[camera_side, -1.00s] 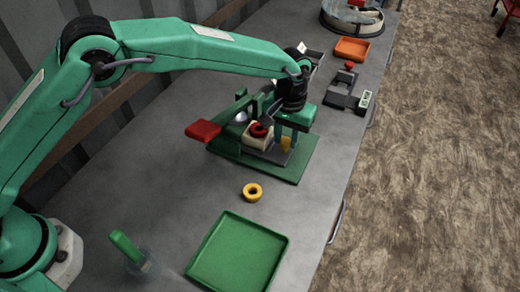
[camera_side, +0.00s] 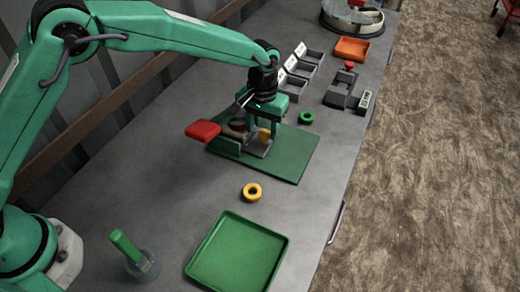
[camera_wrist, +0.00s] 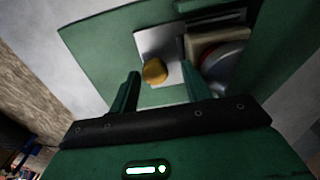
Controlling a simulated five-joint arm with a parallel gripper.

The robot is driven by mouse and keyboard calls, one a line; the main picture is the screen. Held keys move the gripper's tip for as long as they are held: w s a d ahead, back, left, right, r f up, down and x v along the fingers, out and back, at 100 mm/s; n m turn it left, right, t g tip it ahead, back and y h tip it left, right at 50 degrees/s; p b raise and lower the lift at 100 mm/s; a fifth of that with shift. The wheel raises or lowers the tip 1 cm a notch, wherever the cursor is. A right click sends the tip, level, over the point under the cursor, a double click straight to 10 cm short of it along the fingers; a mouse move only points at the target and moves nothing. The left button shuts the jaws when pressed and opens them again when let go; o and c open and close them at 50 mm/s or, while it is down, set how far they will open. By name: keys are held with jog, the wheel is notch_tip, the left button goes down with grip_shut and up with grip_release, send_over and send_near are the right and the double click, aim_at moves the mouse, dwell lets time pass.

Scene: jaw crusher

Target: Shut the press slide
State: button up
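The press stands on a green base plate (camera_side: 297,155) on the bench, with a red-ended lever (camera_side: 203,130) at its left. Its slide is a grey plate (camera_side: 257,149) with a yellow knob (camera_side: 264,136); the slide also shows in the wrist view (camera_wrist: 150,40), with its knob (camera_wrist: 154,71). A pale block (camera_wrist: 205,45) with a red-edged round part (camera_wrist: 225,60) sits at the knob's right in the wrist view, partly cut off. My gripper (camera_side: 262,130) is low over the slide. Its fingers (camera_wrist: 160,85) are apart, with the knob between and just beyond them. Contact cannot be told.
A yellow ring (camera_side: 252,192) and a green tray (camera_side: 237,255) lie in front. A green ring (camera_side: 306,118) lies behind the base plate. Grey bins (camera_side: 300,68), a dark grey fixture (camera_side: 341,90) and an orange tray (camera_side: 352,49) stand farther back. The bench front is partly clear.

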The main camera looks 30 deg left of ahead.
jog(key=shift+r, duration=3.9)
jog(key=shift+r, duration=0.1)
jog(key=s+a+r+t, duration=0.1)
jog(key=s+a+r, duration=0.4)
jog(key=a+r, duration=0.25)
jog(key=s+a+r+t, duration=0.2)
jog(key=s+a+r, duration=0.35)
jog(key=a, duration=0.35)
jog(key=s+a+t, duration=0.1)
jog(key=s+a, duration=0.4)
jog(key=s, duration=0.3)
jog(key=s+a+t, duration=0.1)
jog(key=s+a, duration=0.4)
jog(key=s, duration=0.4)
jog(key=shift+a+f+t, duration=0.25)
jog(key=shift+f+t, duration=0.05)
jog(key=shift+f, duration=0.1)
